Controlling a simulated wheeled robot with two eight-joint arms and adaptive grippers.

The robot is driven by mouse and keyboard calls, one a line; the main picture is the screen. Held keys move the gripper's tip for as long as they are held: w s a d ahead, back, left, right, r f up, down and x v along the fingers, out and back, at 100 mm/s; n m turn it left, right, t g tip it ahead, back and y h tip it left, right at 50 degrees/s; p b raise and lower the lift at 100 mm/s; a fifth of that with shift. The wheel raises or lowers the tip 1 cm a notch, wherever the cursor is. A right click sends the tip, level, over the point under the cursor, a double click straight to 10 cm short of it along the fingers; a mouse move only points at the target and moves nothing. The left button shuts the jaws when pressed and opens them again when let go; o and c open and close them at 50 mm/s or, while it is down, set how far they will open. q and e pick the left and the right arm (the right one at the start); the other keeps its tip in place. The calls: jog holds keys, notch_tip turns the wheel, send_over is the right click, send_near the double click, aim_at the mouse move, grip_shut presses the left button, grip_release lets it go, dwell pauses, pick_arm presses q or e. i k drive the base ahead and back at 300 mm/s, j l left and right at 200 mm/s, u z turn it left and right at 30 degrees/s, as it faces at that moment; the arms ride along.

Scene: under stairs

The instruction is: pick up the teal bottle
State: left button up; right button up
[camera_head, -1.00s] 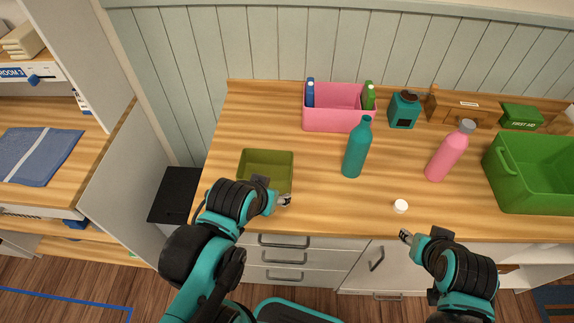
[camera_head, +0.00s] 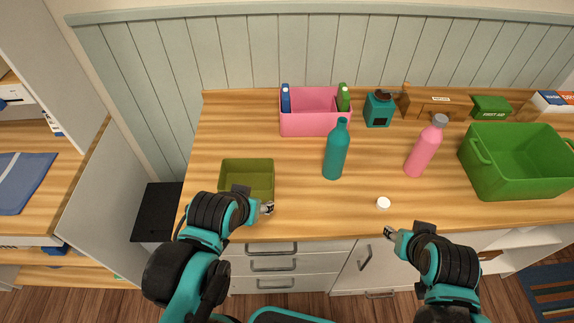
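The teal bottle (camera_head: 336,154) stands upright on the wooden counter, just in front of the pink bin. My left gripper (camera_head: 268,208) is at the counter's front edge, to the left of the bottle and nearer to me, apart from it. My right gripper (camera_head: 388,232) is at the front edge, to the right of the bottle and nearer to me, also apart from it. Both grippers look small from here, and their finger opening cannot be made out. Nothing shows held in either one.
A pink bin (camera_head: 316,124) with bottles stands behind. An olive tray (camera_head: 247,165) is at the left. A pink bottle (camera_head: 424,150), a white cap (camera_head: 383,203) and a green crate (camera_head: 500,185) are at the right. A teal jar (camera_head: 378,110) stands at the back. The wooden counter (camera_head: 300,205) is clear in front of the bottle.

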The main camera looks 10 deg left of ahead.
aim_at(338, 139)
jog(key=l+u, duration=0.55)
jog(key=u, duration=0.15)
jog(key=k+l+u, duration=0.15)
jog(key=u, duration=0.2)
jog(key=l, duration=0.1)
